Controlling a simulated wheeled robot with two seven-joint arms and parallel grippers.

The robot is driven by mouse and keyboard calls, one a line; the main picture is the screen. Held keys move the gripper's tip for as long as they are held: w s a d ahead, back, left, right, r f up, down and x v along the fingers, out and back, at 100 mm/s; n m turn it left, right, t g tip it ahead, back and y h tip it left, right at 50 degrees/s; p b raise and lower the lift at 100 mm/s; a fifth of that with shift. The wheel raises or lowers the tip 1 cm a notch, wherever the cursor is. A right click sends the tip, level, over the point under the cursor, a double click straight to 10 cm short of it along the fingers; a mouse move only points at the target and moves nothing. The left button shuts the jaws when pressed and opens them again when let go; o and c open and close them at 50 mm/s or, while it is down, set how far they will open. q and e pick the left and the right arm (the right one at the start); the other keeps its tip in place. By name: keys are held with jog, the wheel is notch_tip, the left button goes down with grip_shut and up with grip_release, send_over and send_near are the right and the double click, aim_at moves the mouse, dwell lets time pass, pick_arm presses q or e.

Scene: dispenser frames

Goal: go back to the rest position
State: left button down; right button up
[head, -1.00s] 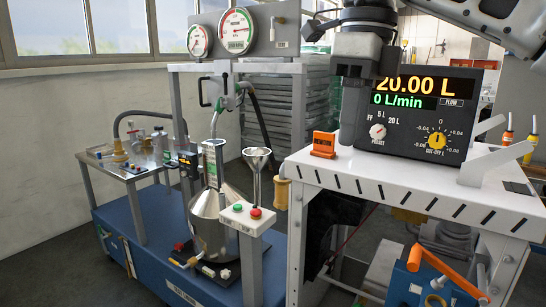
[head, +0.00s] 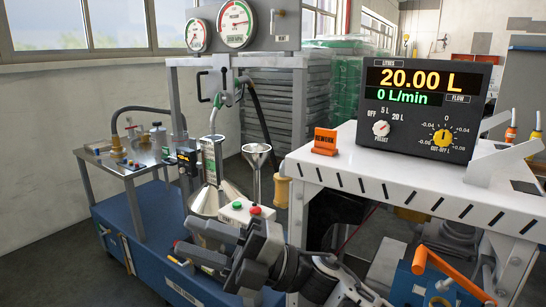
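My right gripper (head: 192,244) is low in the middle of the head view, in front of the blue cart. Its arm comes in from the bottom edge, and its fingers point left. The two fingers look apart, with nothing seen between them. My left gripper is not in view.
The white table (head: 400,165) on the right carries the meter display (head: 428,100), reading 20.00 L and 0 L/min, and an orange sign (head: 325,141). An orange-handled blue unit (head: 425,285) is low right.

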jog(key=w+d+f+m+t+h, duration=0.1)
jog(key=d+f+m+t+h, duration=0.6)
jog(key=f+m+t, duration=0.5)
jog(key=w+d+f+m+t+h, duration=0.1)
jog(key=d+f+m+t+h, duration=0.75)
jog(key=m, duration=0.65)
jog(key=s+d+f+m+g+h, duration=0.2)
jog(key=s+d+f+m+g, duration=0.1)
jog(key=s+f, duration=0.5)
jog(key=s+d+f+m+g+h, duration=0.3)
jog(key=s+d+f+g, duration=0.3)
jog(key=f, duration=0.4)
jog(key=shift+s+d+m, duration=0.55)
jog(key=shift+s+m, duration=0.05)
jog(key=shift+s, duration=0.4)
jog(key=shift+f, duration=0.1)
